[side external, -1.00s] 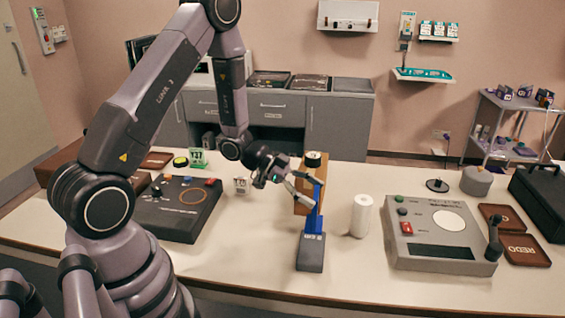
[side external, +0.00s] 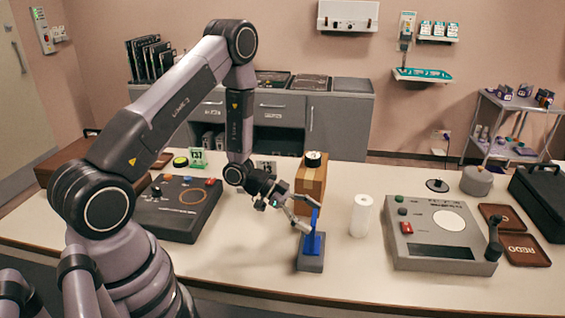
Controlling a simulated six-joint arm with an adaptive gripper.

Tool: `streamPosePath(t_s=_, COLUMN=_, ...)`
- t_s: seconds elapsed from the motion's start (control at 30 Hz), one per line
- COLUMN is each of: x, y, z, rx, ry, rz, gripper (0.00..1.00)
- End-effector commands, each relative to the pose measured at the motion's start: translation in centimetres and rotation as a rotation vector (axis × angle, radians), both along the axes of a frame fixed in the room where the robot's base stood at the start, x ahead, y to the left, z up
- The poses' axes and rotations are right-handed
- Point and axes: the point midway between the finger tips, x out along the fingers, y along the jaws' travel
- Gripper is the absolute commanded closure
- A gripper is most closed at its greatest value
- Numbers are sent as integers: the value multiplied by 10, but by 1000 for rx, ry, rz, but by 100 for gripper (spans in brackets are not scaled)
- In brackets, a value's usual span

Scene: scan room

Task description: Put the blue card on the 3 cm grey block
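The blue card (side external: 314,243) is upright or steeply tilted over the grey block (side external: 310,264), near the middle of the table. Its lower part overlaps the block's top in this view. I cannot tell whether it touches the block. My gripper (side external: 313,218) reaches in from the upper left, with one finger at the card's upper part and one lower on its left. The fingers are apart with the card between them, and the gripper appears to hold it. The fingers partly hide the card.
A brown block (side external: 311,184) with a dark round item on top stands just behind. A white cylinder (side external: 361,215) stands close to the right. A grey console (side external: 442,236) is farther right and a dark panel (side external: 177,210) is at left. The front table strip is clear.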

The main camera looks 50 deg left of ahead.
Motion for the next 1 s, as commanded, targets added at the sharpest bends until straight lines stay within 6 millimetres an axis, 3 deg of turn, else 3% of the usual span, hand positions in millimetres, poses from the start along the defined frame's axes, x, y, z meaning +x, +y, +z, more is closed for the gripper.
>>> streamPosePath(t_s=0.07, x=0, y=0, z=0, rx=0, ry=0, rz=0, gripper=7)
streamPosePath(t_s=0.47, x=-1, y=1, z=4, rx=1, ry=-1, rz=0, gripper=7)
streamPosePath(t_s=1.0, x=-52, y=78, z=48, rx=0, ry=-1, rz=4, gripper=7)
